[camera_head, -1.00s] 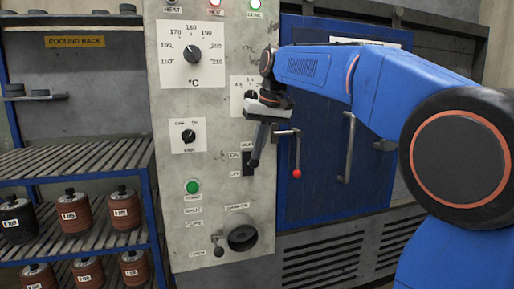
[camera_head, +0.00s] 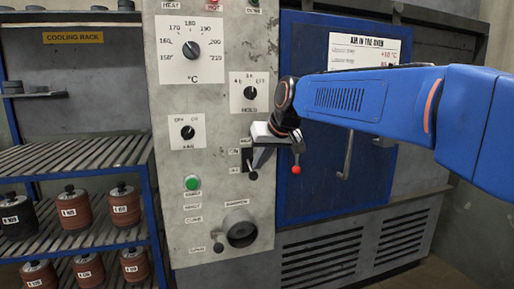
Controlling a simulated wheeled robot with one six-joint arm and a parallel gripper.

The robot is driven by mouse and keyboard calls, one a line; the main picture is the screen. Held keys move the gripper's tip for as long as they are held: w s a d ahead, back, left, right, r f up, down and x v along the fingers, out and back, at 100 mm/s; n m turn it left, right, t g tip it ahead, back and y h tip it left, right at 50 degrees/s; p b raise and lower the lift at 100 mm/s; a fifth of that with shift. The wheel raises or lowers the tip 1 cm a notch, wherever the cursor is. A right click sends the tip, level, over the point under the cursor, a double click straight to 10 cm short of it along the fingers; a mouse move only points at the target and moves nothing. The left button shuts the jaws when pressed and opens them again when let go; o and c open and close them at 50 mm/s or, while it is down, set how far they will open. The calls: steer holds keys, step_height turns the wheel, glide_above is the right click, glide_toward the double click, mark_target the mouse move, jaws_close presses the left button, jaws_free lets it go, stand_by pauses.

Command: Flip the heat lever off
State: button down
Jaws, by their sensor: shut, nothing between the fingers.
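The heat lever (camera_head: 253,176) is on the grey control panel, in a dark slot under a small label. Its black knob sits low, beside the lower of the two small labels left of the slot. My gripper (camera_head: 259,167) is shut and empty, pointing down just right of the slot, its dark fingers close to the knob. I cannot tell whether they touch it. The fingers partly cover the slot and the lever's shaft.
The hold dial (camera_head: 250,93) is above, the green button (camera_head: 192,183) lower left. A rack (camera_head: 75,155) with several wound parts stands left.

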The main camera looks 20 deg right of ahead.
steer(key=shift+r, duration=0.15)
steer(key=shift+r, duration=0.65)
